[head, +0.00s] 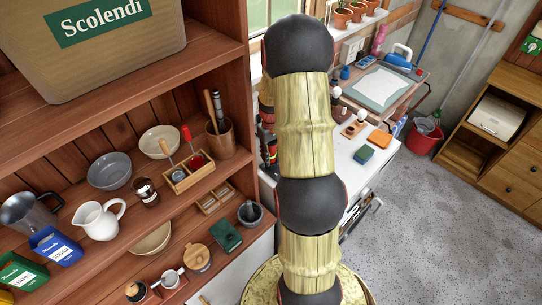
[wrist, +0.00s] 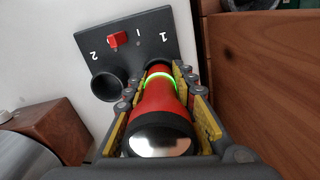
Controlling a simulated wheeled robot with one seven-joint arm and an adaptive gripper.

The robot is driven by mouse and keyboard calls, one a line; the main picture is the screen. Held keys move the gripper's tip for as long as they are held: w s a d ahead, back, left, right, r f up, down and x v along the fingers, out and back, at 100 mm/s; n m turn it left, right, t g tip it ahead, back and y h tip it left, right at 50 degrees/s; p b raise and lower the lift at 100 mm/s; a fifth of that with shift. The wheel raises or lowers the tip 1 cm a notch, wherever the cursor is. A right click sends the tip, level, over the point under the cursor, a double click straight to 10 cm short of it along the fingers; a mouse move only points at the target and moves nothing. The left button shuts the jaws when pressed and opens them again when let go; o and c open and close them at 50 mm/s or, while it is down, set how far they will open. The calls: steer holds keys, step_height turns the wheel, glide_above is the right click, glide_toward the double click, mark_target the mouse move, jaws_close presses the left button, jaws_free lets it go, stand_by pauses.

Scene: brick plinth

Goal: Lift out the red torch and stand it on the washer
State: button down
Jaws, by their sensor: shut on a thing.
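The red torch (wrist: 157,100) fills the middle of the wrist view, its bright lens end towards the camera and a green ring glowing near its far end. My gripper (wrist: 166,88) is shut on it, a yellow-padded finger on each side. The torch's far end meets a dark plate (wrist: 140,36) marked with numbers; I cannot tell whether it is still seated in a holder there. An open black cup (wrist: 107,86) beside it is empty. The white-topped washer (head: 345,178) stands right of the shelves, partly behind my arm.
A green sponge (head: 364,153) and an orange block (head: 379,138) lie on the white top. The wooden shelves (head: 100,185) at left hold bowls, a jug and tins. A brown wooden block (wrist: 55,130) is left of the gripper, a wooden panel (wrist: 255,90) close right.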

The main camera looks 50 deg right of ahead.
mark_target(271, 149)
steer(key=shift+r, duration=0.15)
steer(key=shift+r, duration=0.2)
step_height(271, 149, up, 3)
steer(key=shift+s+r+p, duration=0.1)
steer(key=shift+p, duration=0.4)
steer(key=s+a+r+p, duration=0.4)
steer(key=s+a+r, duration=0.4)
steer(key=s+r, duration=0.3)
steer(key=shift+a+r, duration=0.15)
steer(key=shift+r, duration=0.45)
